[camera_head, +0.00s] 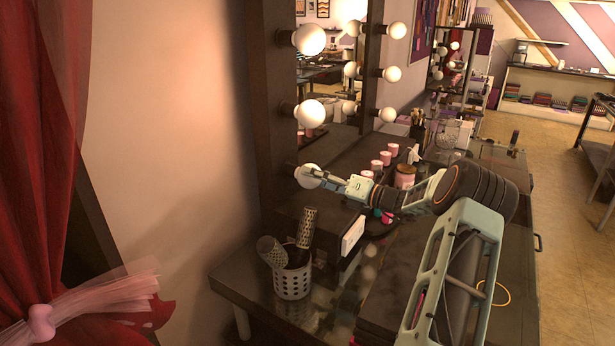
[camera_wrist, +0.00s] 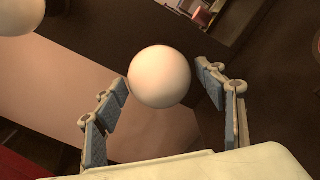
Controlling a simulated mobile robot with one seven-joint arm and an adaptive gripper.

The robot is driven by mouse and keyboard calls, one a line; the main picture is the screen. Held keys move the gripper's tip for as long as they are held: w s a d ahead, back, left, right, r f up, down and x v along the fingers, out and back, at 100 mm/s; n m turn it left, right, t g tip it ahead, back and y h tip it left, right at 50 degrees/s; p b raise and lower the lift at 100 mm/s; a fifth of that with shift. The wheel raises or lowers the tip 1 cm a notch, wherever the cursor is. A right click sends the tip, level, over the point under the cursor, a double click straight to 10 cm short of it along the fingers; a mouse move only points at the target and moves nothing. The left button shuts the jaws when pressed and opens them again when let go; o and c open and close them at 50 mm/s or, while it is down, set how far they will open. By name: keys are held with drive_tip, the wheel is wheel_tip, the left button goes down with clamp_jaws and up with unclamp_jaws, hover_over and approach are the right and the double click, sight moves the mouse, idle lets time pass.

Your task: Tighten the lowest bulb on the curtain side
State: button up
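The lowest bulb on the curtain side (camera_head: 303,177) is a round white globe on the mirror's near frame post, below two other globes. My gripper (camera_head: 322,177) is at this bulb, reaching in from the right and covering part of it. In the wrist view the bulb (camera_wrist: 160,77) sits between the two blue-padded fingers of my gripper (camera_wrist: 161,79). The fingers are spread, with a narrow gap visible on each side of the globe. The bulb's socket is hidden behind the globe. I cannot tell whether the bulb is lit.
The middle bulb (camera_head: 309,113) is above, and another bulb (camera_wrist: 18,16) shows at the wrist view's upper left. A red curtain (camera_head: 40,140) hangs at left. A perforated cup (camera_head: 292,283) with brushes stands below my gripper. Pink candles (camera_head: 376,166) stand behind my arm.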

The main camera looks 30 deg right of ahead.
drive_tip(key=shift+s+d, duration=0.1)
drive_tip(key=v, duration=0.6)
idle(0.5)
drive_tip(key=o, duration=0.6)
drive_tip(key=shift+c, duration=0.2)
